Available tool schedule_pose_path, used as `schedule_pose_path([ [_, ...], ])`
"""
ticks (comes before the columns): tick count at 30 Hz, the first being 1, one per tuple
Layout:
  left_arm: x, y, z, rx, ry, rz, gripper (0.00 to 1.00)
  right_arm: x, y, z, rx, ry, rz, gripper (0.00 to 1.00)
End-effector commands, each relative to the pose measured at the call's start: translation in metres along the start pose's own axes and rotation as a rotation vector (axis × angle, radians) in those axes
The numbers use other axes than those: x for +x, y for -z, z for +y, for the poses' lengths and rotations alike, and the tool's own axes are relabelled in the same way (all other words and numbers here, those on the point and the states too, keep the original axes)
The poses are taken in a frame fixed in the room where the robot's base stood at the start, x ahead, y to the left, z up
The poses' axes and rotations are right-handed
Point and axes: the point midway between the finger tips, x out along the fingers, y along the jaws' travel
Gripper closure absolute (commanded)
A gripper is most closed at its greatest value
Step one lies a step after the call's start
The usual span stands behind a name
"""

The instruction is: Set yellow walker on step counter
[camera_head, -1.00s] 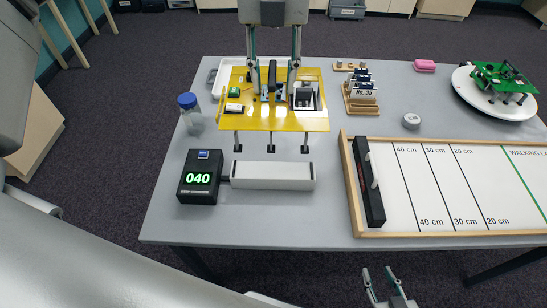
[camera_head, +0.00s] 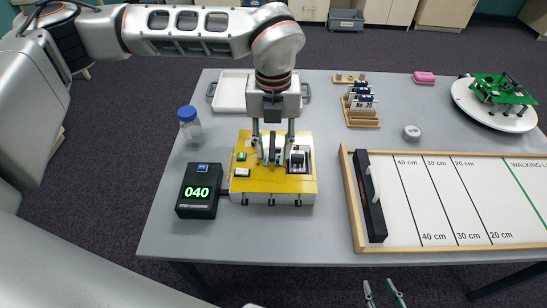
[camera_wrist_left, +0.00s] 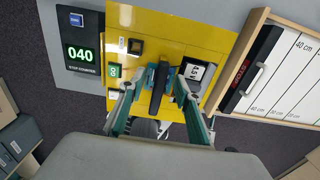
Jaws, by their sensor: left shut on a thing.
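The yellow walker (camera_head: 250,185), a flat yellow plate with small parts on top, sits level over the white block (camera_head: 258,199) of the step counter. The step counter's black box (camera_head: 198,191) reads 040 in green, left of the walker. It also shows in the left wrist view (camera_wrist_left: 80,48). My left gripper (camera_head: 272,160) points down and is shut on the dark upright grip (camera_wrist_left: 159,84) in the walker's middle. Most of the block is hidden under the plate, so I cannot tell how the legs rest. My right gripper (camera_head: 384,296) is open and empty below the table's front edge.
The framed walking lane (camera_head: 445,247) lies to the right, with card holder (camera_head: 362,119) and round timer (camera_head: 411,132) behind.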

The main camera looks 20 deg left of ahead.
Motion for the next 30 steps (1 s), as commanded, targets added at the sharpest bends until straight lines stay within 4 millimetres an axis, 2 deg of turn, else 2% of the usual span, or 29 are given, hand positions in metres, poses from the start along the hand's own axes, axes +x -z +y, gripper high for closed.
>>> schedule_pose_path([
  [5,0.010,0.000,-0.001,0.000,0.001,-0.001,0.93,0.000,0.001,0.001,0.000,-0.001,0.002,0.66],
  [12,0.042,0.000,0.000,0.000,0.001,-0.001,0.93,0.000,0.001,0.000,0.000,0.000,0.002,0.66],
  [30,0.053,0.000,-0.001,0.000,0.002,-0.001,0.93,0.003,-0.006,-0.001,0.000,0.001,-0.004,0.66],
])
